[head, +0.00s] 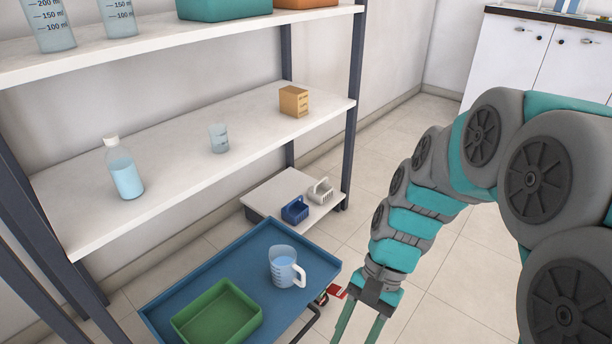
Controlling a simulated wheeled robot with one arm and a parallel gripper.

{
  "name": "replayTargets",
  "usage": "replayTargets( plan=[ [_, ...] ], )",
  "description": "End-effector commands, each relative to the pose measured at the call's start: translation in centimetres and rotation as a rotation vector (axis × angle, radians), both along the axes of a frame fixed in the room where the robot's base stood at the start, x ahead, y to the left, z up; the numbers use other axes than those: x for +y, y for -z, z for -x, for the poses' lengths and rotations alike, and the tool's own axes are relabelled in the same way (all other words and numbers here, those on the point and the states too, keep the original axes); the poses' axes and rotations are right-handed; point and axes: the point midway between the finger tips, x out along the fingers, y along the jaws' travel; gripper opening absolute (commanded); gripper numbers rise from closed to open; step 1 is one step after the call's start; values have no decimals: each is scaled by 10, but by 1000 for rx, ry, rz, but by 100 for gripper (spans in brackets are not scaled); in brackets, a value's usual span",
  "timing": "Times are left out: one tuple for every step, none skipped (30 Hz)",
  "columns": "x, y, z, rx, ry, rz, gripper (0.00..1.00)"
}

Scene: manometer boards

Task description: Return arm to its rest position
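My arm (430,200) comes in from the right side of the head view, bends over and reaches down to the lower middle. My gripper (360,328) is at the bottom edge, to the right of the blue cart. Its two teal fingers point down and stand apart, with nothing seen between them. The fingertips are cut off by the frame's bottom edge.
A blue cart (228,262) holds a jug of pale blue liquid (285,268) and a green tray (207,335). A white shelf rack (180,160) carries a bottle (124,172), a beaker (219,139) and a tan box (294,101). White cabinets (535,55) stand at back right.

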Motion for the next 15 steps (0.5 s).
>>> replayTargets(
  plan=[
    [-5, -7, 7, -43, -50, 11, 50],
    [-8, -10, 11, -68, -82, 16, 50],
    [-13, -14, 17, -99, -125, 25, 50],
    [-16, -17, 22, -120, -158, 30, 50],
    [-19, -20, 26, -141, -190, 37, 50],
    [-24, -23, 32, -171, -232, 46, 50],
    [-28, -26, 35, -190, -263, 52, 50],
    [-32, -28, 39, -212, -297, 60, 50],
    [-36, -32, 44, -241, -338, 70, 50],
    [-40, -34, 48, -259, -370, 78, 50],
    [-44, -36, 52, -277, -400, 87, 50],
    [-49, -39, 56, -300, -437, 97, 50],
    [-52, -41, 60, -314, -465, 105, 50],
    [-55, -42, 63, -326, -490, 111, 50],
    [-59, -44, 67, -343, -520, 120, 50]
  ],
)
